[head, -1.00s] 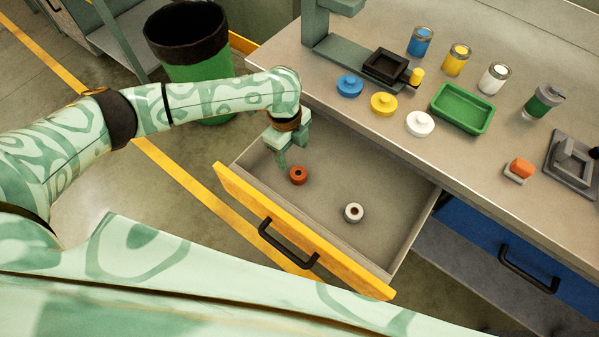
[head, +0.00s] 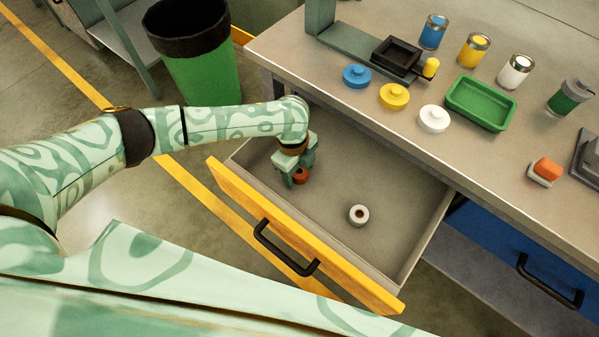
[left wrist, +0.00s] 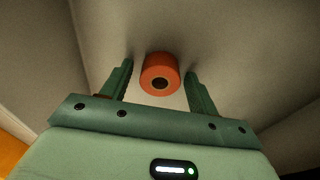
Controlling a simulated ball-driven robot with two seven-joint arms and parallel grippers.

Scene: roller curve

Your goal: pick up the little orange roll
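The little orange roll (head: 301,176) lies in the open drawer (head: 330,235), near its left end. In the left wrist view the orange roll (left wrist: 160,75) sits between the tips of two spread fingers, with a gap on each side. My left gripper (head: 298,175) is open and low in the drawer at the roll; its fingers hide part of the roll in the head view. The gripper also shows in the left wrist view (left wrist: 160,85). My right gripper is not in view.
A white roll (head: 358,215) lies in the drawer to the right. The drawer's yellow front (head: 300,245) and walls surround the gripper. The worktop above holds several cans, round lids and a green tray (head: 481,104). A green bin (head: 205,75) stands behind my arm.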

